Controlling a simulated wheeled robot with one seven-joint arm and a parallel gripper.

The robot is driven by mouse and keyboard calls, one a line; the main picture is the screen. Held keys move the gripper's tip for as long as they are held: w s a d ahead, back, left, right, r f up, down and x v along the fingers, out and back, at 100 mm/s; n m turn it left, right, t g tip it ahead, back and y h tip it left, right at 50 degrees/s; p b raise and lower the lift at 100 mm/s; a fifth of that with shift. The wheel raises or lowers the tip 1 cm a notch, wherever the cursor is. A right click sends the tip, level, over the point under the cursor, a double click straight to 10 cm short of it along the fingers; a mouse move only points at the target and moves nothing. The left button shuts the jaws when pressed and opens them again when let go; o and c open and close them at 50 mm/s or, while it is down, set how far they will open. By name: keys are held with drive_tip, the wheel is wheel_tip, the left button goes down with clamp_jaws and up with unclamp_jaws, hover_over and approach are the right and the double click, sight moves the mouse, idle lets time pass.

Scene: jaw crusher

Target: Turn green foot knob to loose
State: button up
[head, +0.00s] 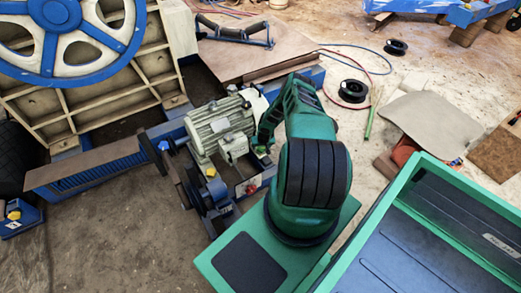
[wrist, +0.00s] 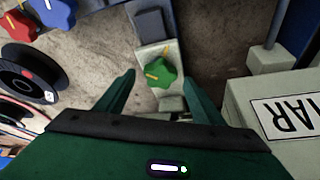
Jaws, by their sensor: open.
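The green foot knob (wrist: 161,69) sits on a pale metal foot in the wrist view. It has a lobed shape with a yellow pointer stripe that slants up and to the right. My gripper (wrist: 162,75) is open, with one green finger on each side of the knob and a gap to it on both sides. I cannot tell how far the fingertips are above it. In the head view a bit of the green knob (head: 262,150) shows beside the motor, just below my gripper (head: 262,141), which my arm partly hides.
The grey motor (head: 222,125) stands close on the left in the head view; its labelled box (wrist: 285,120) is at right in the wrist view. Red (wrist: 18,26) and blue (wrist: 57,12) knobs and a black spool (wrist: 28,74) lie left. A yellow knob (head: 211,172) is near the belt pulleys.

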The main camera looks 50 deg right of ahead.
sight(261, 149)
drive_tip(key=shift+x, duration=1.2)
drive_tip(key=shift+c, duration=0.3)
drive_tip(key=c, duration=1)
drive_tip(key=shift+d, duration=0.1)
drive_tip(key=shift+d+n+t+y, duration=0.1)
drive_tip(key=shift+n+t+y, duration=0.25)
drive_tip(key=shift+n, duration=1.05)
drive_tip(key=shift+d+n+t+y, duration=0.15)
drive_tip(key=shift+n+y, duration=0.4)
drive_tip(key=shift+n, duration=0.85)
drive_tip(key=o, duration=1.1)
drive_tip(key=shift+c, duration=0.2)
